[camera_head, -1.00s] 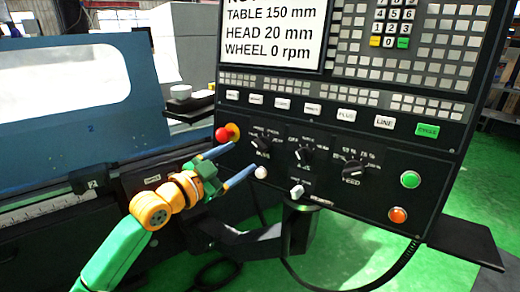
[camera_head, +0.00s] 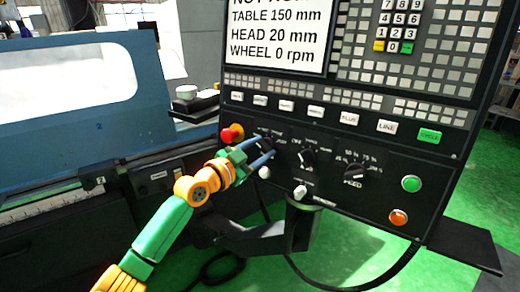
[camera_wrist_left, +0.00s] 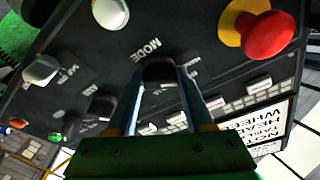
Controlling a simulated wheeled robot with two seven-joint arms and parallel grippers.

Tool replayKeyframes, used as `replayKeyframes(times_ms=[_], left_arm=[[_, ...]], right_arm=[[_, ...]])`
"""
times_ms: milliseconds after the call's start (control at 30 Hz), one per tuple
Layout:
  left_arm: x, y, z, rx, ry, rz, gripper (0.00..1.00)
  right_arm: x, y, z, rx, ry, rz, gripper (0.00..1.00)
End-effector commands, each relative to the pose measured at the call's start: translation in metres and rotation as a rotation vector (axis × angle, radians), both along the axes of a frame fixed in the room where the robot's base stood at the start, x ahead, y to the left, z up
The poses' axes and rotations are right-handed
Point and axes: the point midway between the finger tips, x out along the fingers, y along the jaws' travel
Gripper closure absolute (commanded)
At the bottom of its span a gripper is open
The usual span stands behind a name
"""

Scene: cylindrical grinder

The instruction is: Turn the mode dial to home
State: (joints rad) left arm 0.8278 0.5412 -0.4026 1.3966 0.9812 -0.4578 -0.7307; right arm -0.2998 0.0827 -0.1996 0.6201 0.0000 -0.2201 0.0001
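The mode dial (camera_wrist_left: 160,72) is a black knob on the dark control panel, beside the "MODE" lettering. In the head view the dial (camera_head: 267,144) is partly hidden by my left gripper (camera_head: 266,146). My left gripper's two blue-grey fingers reach the panel with one on each side of the dial. In the left wrist view the gripper (camera_wrist_left: 161,82) has its fingertips close against the knob's sides, with little or no gap. The dial's pointer and its exact setting cannot be read. My right gripper is not in view.
A red emergency button (camera_head: 228,135) sits just left of the dial. Another black dial (camera_head: 306,158) and the feed dial (camera_head: 354,171) are to the right. A white knob (camera_head: 264,172) is just below. The screen (camera_head: 277,35) stands above.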

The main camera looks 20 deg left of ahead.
Motion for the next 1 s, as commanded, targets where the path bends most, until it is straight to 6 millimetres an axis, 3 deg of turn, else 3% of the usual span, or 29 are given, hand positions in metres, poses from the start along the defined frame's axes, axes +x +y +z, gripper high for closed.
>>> replayKeyframes(times_ms=[67, 367, 700, 1000], left_arm=[[0.000, 0.000, 0.000, 0.000, 0.000, -0.001, 1.00], [0.000, 0.000, -0.004, 0.046, -0.012, -0.010, 1.00], [0.000, 0.001, -0.004, 0.272, -0.077, -0.050, 1.00], [0.001, 0.001, 0.000, 0.483, -0.134, -0.091, 1.00]], right_arm=[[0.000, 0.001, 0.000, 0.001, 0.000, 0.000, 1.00], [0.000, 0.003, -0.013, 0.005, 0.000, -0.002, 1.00], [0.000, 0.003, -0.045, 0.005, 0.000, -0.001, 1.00], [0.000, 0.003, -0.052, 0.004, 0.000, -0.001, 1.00]])
